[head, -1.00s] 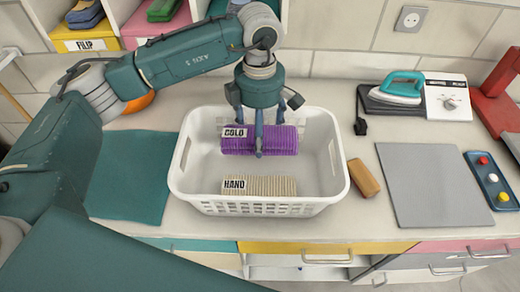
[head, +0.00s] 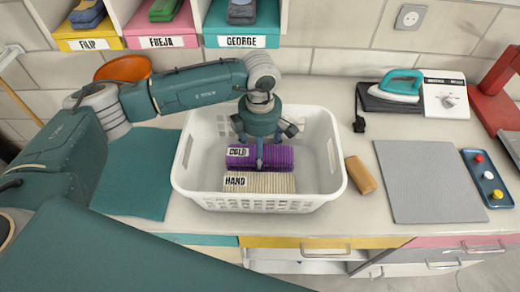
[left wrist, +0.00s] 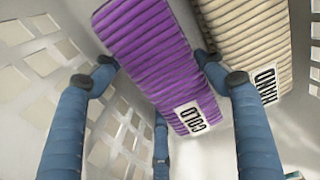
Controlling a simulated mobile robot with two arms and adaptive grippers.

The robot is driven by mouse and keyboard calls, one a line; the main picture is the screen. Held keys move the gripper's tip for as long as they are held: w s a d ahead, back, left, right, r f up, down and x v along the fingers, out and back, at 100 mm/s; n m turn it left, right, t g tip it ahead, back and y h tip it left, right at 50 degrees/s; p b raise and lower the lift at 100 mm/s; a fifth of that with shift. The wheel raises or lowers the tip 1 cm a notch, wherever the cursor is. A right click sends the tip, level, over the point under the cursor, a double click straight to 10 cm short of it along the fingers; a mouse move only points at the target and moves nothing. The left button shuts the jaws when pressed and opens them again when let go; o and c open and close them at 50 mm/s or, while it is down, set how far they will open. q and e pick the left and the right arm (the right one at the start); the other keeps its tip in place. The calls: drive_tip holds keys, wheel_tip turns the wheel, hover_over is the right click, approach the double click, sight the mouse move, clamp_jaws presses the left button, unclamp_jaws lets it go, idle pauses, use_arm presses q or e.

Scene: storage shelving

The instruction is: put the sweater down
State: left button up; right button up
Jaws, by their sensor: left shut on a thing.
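A purple ribbed folded sweater (head: 282,157) with a COLD label is inside the white laundry basket (head: 188,168). My left gripper (head: 261,150) is above it, shut on it, with its fingers reaching down around it. In the left wrist view the purple sweater (left wrist: 150,55) lies between the blue fingers of the gripper (left wrist: 155,78). A beige ribbed folded garment (head: 270,182) with a HAND label lies directly in front of it in the basket. I cannot tell whether the purple sweater touches the basket floor. My right gripper is not in view.
A wooden block (head: 361,175) lies right of the basket, then a grey mat (head: 430,180) and a button panel (head: 488,178). A teal iron (head: 398,86) stands behind. A teal cloth (head: 135,175) lies left. Labelled bins (head: 160,41) line the back.

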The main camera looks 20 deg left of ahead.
use_arm(q)
drive_tip(key=o, duration=1.1)
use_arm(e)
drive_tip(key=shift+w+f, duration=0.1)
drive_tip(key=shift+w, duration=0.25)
use_arm(q)
drive_tip(key=shift+r, duration=0.35)
wheel_tip(320, 180, up, 12)
drive_tip(key=b, duration=0.3)
drive_tip(key=shift+f, duration=0.25)
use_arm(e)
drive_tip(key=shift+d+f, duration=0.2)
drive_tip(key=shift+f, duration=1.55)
